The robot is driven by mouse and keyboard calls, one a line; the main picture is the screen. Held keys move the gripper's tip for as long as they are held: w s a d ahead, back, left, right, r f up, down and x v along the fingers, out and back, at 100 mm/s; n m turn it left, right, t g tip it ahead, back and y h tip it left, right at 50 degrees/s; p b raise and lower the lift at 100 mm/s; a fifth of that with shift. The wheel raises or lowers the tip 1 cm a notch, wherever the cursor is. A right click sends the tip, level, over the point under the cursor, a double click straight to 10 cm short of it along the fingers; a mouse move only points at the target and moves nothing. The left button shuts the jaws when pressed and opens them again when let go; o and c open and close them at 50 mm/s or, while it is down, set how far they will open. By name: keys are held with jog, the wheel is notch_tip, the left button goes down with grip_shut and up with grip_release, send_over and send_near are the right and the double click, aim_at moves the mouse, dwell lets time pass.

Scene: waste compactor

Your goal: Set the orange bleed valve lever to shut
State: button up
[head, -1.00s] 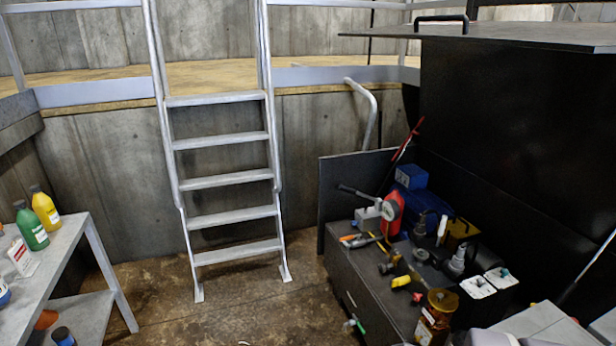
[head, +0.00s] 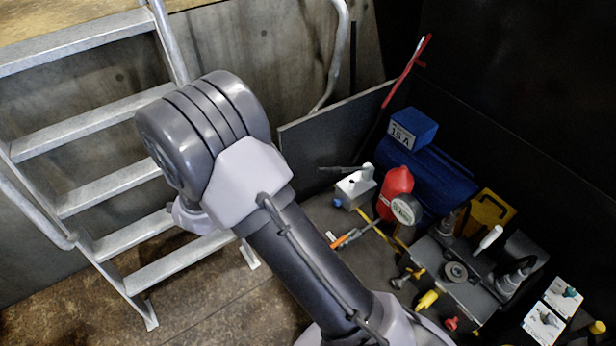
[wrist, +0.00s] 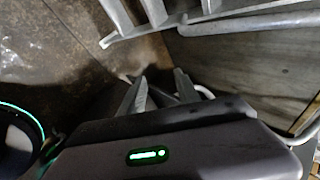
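On the dark work surface in the head view, a small yellow-orange handle (head: 415,272) sits on a fitting at the front of a dark valve block (head: 468,268). It may be the bleed valve lever, but its setting is too small to tell. A separate orange-handled tool-like item (head: 345,238) lies to the left. My gripper (wrist: 160,80) shows in the wrist view with its two fingers apart and nothing visible between them. It points toward the floor and ladder. The head view shows my arm, but not the fingertips.
A metal ladder (head: 108,142) stands left of the bench. A yellow handle (head: 427,299), red knob (head: 452,323), red bottle (head: 395,192), gauge (head: 406,209), hand pump (head: 356,187) and blue box (head: 413,127) crowd the surface. A dark panel (head: 325,140) stands behind.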

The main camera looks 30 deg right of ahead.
jog(key=s+d+f+m+h, duration=0.1)
jog(key=s+d+f+h, duration=0.25)
jog(key=f, duration=0.25)
jog(key=s+d+f+m+g+h+p, duration=0.1)
jog(key=s+d+f+m+h, duration=0.15)
jog(key=s+f, duration=0.35)
jog(key=s+d+f+h, duration=0.2)
jog(key=s+d+f, duration=0.15)
jog(key=f, duration=0.35)
jog(key=s+d+f+h, duration=0.3)
jog(key=s+d, duration=0.3)
jog(key=s, duration=0.3)
jog(key=shift+m+t, duration=0.25)
jog(key=shift+t, duration=0.15)
jog(key=b+x, duration=0.1)
jog(key=x, duration=0.4)
jog(key=b+x, duration=0.2)
jog(key=x, duration=0.4)
jog(key=s+b+x, duration=0.1)
jog(key=x, duration=0.4)
jog(key=shift+w+d+f+b, duration=0.2)
jog(key=shift+d+b, duration=0.1)
jog(key=shift+d, duration=0.3)
jog(key=shift+w+d, duration=0.2)
jog(key=shift+d, duration=0.2)
grip_shut()
